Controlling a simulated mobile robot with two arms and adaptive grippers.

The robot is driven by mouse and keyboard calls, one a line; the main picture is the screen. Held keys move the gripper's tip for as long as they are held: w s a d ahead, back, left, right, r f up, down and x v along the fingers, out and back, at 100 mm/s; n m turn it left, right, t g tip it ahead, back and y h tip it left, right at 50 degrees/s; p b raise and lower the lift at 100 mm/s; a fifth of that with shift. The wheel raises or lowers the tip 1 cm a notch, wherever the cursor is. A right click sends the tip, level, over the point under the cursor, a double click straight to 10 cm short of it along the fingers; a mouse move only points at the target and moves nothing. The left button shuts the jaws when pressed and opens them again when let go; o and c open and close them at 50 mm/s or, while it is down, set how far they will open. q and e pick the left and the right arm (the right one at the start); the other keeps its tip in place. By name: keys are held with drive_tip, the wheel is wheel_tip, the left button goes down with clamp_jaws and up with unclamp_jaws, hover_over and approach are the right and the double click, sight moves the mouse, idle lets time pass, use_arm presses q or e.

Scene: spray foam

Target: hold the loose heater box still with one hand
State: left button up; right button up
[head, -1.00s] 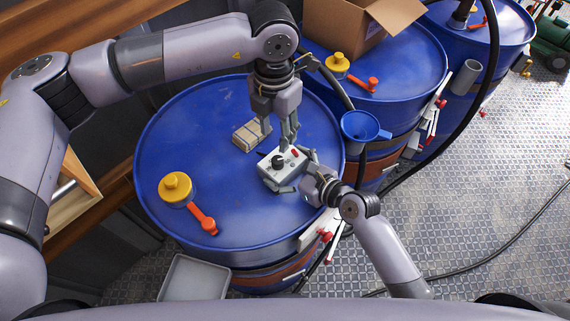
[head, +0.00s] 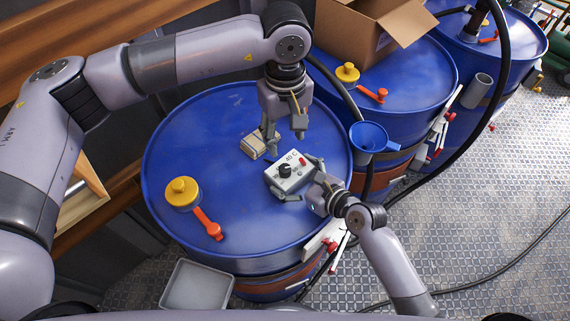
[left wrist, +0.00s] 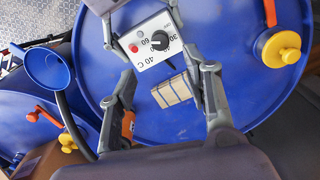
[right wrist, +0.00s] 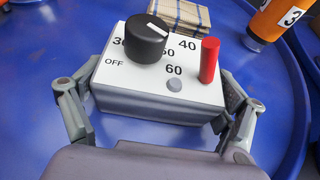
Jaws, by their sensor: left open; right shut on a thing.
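The heater box (head: 292,172) is white and grey with a black knob (right wrist: 146,40), a red part (right wrist: 209,60) and printed numbers. It sits near the right side of the blue drum top. My right gripper (head: 309,183) is shut around it; in the right wrist view, a finger lies along each side of the box (right wrist: 130,95). My left gripper (head: 286,140) is open and empty, pointing down just behind the box, apart from the knob. The left wrist view shows its spread fingers (left wrist: 168,78) below the box (left wrist: 148,48).
A small tan banded block (head: 251,147) lies by my left fingers. A yellow cap (head: 182,192) and red-orange handle (head: 208,224) lie on the drum top (head: 225,115). A blue funnel (head: 368,137) is at its right rim. An orange part marked 3 (right wrist: 275,20) is unclear.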

sight(285, 167)
use_arm(q)
wheel_tip(285, 167, down, 12)
drive_tip(key=m, duration=0.5)
drive_tip(key=shift+r+m, duration=0.15)
drive_tip(key=shift+m, duration=0.25)
drive_tip(key=shift+c, duration=0.4)
clamp_jaws()
